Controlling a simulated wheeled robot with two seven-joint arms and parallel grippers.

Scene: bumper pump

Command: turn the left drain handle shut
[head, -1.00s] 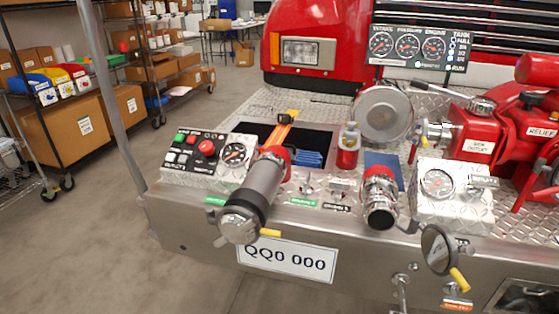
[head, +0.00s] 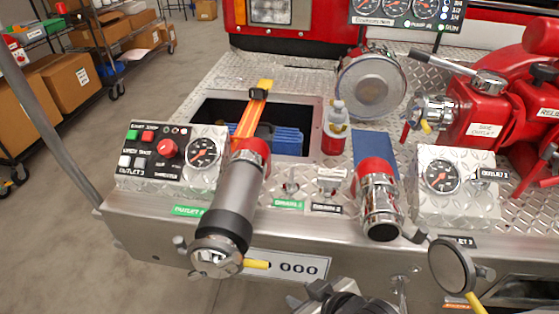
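The left drain handle (head: 290,188) is a small metal lever on the bumper's tread-plate top, above a green label that seems to read DRAIN 1. A similar right drain handle (head: 327,187) stands beside it above a black label. Their exact turn is too small to tell. My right gripper (head: 309,294) is at the bottom edge of the head view, in front of and below the bumper, apart from both handles. It is partly cut off, and its opening is unclear. My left gripper is out of view.
A capped grey hose pipe (head: 233,213) projects left of the handles, and a chrome outlet (head: 379,205) projects right of them. A red-and-white bottle (head: 336,128) stands behind. A control box (head: 172,155) is at left, and a gauge box (head: 455,187) at right.

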